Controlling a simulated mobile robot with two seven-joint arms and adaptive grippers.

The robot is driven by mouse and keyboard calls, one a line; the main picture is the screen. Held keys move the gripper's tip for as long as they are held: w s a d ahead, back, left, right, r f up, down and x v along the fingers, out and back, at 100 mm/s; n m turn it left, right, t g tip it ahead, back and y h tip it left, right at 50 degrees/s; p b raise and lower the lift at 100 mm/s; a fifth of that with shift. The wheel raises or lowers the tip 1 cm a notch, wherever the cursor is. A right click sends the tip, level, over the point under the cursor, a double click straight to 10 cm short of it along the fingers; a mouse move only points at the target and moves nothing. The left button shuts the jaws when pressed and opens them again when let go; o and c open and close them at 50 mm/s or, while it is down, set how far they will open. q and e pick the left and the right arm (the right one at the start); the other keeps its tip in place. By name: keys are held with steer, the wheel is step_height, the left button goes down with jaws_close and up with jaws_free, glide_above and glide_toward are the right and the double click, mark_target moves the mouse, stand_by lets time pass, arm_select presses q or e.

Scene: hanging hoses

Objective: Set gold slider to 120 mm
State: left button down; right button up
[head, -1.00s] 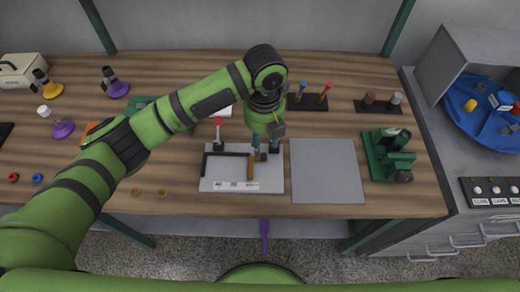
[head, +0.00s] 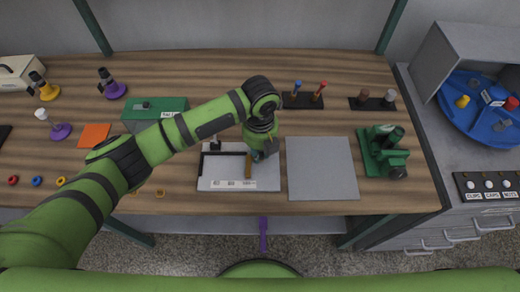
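The gold slider (head: 248,167) is an upright yellow-brown bar on a pale grey board (head: 215,172) near the table's front edge, right of the board's middle. A black L-shaped rail (head: 202,164) runs along the board's left and back. A white strip with dark marks (head: 234,184) lies along the board's front; I cannot read its numbers. My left gripper (head: 260,156) points down just right of the slider's upper end. Its fingers are small and partly hidden by its own body, so contact and opening cannot be told. My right gripper is not in view.
A bare grey plate (head: 322,168) lies right of the board, with a green device (head: 384,152) beyond it. Behind are a black holder with two drivers (head: 303,101) and a green box (head: 150,112). My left forearm covers part of the table on the left.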

mark_target(262, 154)
arm_select(q)
steer(key=shift+d+r+p, duration=0.15)
steer(key=shift+p, duration=0.15)
steer(key=shift+d, duration=0.1)
steer(key=c, duration=1.2)
jaws_free()
step_height(262, 154, up, 12)
steer(key=shift+f, duration=0.2)
